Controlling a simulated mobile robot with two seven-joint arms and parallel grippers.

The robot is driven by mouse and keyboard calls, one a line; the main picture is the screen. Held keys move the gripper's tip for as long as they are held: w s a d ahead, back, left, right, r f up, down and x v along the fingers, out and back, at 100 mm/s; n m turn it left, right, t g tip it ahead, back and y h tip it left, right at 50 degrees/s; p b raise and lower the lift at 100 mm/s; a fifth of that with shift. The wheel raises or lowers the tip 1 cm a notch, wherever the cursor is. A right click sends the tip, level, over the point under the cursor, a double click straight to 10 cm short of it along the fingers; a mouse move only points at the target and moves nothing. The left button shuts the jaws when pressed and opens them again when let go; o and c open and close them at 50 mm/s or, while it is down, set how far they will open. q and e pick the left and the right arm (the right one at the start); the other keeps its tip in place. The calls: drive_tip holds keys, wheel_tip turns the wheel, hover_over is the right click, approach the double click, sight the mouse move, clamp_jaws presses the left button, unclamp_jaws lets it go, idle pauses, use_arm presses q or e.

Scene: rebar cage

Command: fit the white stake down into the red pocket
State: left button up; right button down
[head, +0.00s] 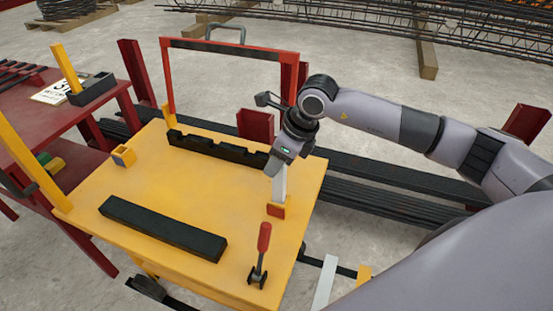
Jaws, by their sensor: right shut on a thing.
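The white stake (280,186) stands roughly upright at the right side of the yellow table top. My right gripper (281,165) is shut on its upper part, from above. The red pocket (276,211) is a small block on the table's right edge. The lower end of the stake meets the top of the red pocket. I cannot tell whether the tip is inside it or only over it. My left gripper is not in view.
A red-handled clamp (262,254) stands in front of the pocket. A black bar (162,228) lies front left, and a notched black rail (218,149) runs along the back. A yellow pocket (124,156) sits at the left. The middle of the yellow table (190,185) is clear.

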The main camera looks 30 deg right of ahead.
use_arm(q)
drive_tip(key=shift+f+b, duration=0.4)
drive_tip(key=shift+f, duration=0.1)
use_arm(e)
drive_tip(key=shift+f, duration=0.55)
drive_tip(key=c, duration=0.7)
unclamp_jaws()
drive_tip(key=shift+f, duration=0.1)
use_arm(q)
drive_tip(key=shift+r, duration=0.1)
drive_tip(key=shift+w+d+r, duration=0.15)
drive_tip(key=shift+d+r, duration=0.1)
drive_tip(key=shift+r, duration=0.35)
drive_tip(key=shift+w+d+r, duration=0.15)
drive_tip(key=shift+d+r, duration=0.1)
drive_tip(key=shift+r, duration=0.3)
use_arm(e)
drive_tip(key=v, duration=0.7)
